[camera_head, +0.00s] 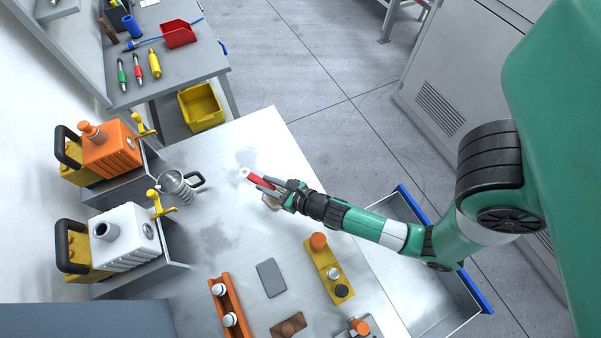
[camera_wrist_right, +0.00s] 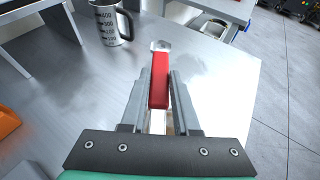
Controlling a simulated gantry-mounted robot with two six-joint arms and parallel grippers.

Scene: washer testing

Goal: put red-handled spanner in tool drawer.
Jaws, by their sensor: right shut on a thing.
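The red-handled spanner (camera_head: 258,179) is in my right gripper (camera_head: 273,187), over the middle of the steel table. In the right wrist view the spanner's red handle (camera_wrist_right: 159,82) lies between the two jaws (camera_wrist_right: 159,100), with its pale end pointing away from me. The jaws are shut on the handle. An open drawer (camera_head: 452,300) with blue edges shows below the table's right side, under my right arm. Its inside is partly hidden by the arm. My left gripper is not in view.
A steel table (camera_head: 215,245) holds a metal jug (camera_head: 178,187), an orange unit (camera_head: 110,150), a white unit (camera_head: 125,238), an orange rail (camera_head: 228,305), a yellow block (camera_head: 328,268) and a grey plate (camera_head: 270,278). A workbench with a red bin (camera_head: 179,35) stands behind. Clear tabletop surrounds the gripper.

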